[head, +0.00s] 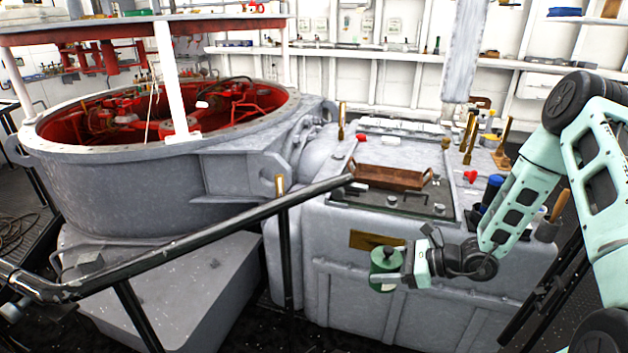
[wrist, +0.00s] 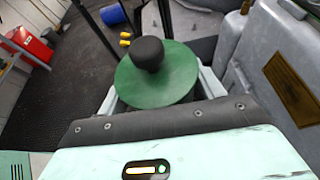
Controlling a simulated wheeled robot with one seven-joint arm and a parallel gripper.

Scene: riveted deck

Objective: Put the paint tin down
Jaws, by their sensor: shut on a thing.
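The paint tin (head: 386,262) is green with a dark round knob on top. In the head view it is held upright in front of the grey machine housing, below the housing's top edge. My gripper (head: 390,281) is shut on it, with the arm reaching in from the right. In the wrist view, the tin's green top (wrist: 158,78) and black knob fill the middle, with the pale fingers of my gripper (wrist: 160,97) on either side. The tin's lower part is hidden there. I see no surface touching its underside.
The grey housing (head: 340,235) carries a wooden tray (head: 392,177) on a dark panel, brass levers and blue-capped bottles (head: 492,190). A black handrail (head: 215,237) crosses the left foreground.

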